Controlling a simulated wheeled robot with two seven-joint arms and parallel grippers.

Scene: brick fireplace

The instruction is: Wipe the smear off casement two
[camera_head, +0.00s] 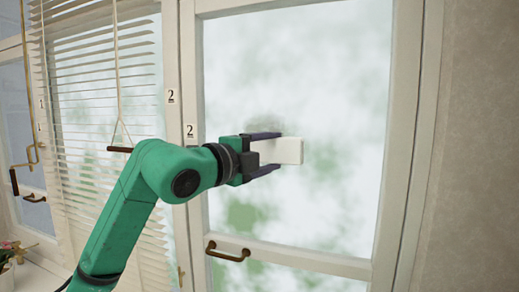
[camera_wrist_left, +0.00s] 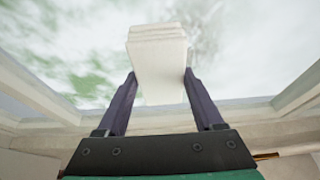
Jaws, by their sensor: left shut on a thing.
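Casement two (camera_head: 345,100) is the white-framed window on the right, with a small "2" label (camera_head: 190,131) on its left stile. A faint grey smear (camera_head: 264,127) shows on its glass just above my left gripper. It also shows in the left wrist view (camera_wrist_left: 203,28), beyond the block and to its right. My left gripper (camera_head: 279,151) is shut on a white block-like wiping pad (camera_head: 290,151), which spans between its fingers in the left wrist view (camera_wrist_left: 158,60). The pad is in front of the glass; I cannot tell whether it touches. My right gripper is out of view.
A brass handle (camera_head: 228,252) sticks out low on casement two. White blinds (camera_head: 105,90) with a hanging cord and a dark bar (camera_head: 120,149) cover the window to the left. A flower (camera_head: 12,250) stands at the lower left. A bare wall (camera_head: 480,150) is at right.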

